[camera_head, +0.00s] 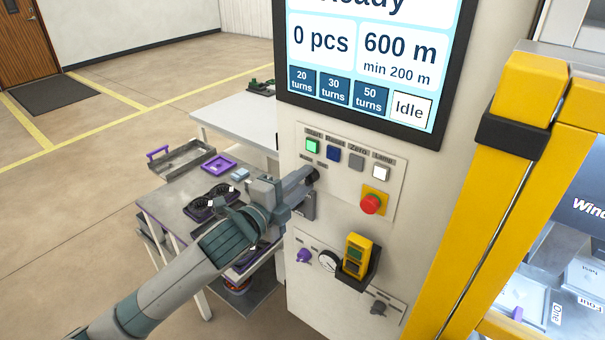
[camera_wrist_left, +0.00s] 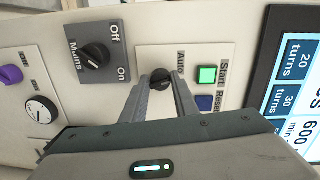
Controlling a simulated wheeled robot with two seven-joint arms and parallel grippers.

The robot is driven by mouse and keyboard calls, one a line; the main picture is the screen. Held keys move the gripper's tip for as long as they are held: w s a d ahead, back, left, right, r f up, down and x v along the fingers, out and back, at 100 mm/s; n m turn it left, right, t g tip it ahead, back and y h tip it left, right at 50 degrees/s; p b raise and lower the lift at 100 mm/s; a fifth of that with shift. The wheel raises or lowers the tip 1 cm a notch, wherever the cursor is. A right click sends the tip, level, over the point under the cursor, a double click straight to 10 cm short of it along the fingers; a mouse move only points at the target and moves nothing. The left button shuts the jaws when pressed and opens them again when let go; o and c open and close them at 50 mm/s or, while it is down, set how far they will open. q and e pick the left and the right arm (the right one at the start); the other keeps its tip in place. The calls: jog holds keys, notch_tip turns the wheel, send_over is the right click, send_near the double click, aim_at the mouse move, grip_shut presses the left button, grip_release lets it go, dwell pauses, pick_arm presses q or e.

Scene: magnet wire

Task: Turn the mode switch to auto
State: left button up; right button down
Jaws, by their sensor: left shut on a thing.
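The mode switch (camera_wrist_left: 160,81) is a small black knob on the light control panel, with the label Auto beside it in the left wrist view. My left gripper (camera_wrist_left: 161,84) has its two fingers on either side of this knob and is shut on it. In the head view my left gripper (camera_head: 308,176) reaches the panel from the left, below the green Start button (camera_head: 312,146). It mostly hides the switch there. My right gripper is not in view.
A blue Reset button (camera_head: 334,153), a red emergency stop (camera_head: 371,204) and a yellow handheld device (camera_head: 356,256) are on the panel. The Mains switch (camera_wrist_left: 95,54) is close to the left gripper. A yellow frame (camera_head: 490,190) stands at right.

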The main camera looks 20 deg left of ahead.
pick_arm(q)
jog(key=n+p, duration=0.1)
jog(key=n, duration=0.2)
jog(key=shift+a+r+p, duration=0.1)
jog(key=shift+r+p, duration=0.05)
jog(key=shift+p, duration=0.25)
jog(key=shift+n, duration=0.3)
jog(key=o, duration=1)
jog(key=shift+s+f, duration=0.1)
jog(key=shift+f, duration=0.1)
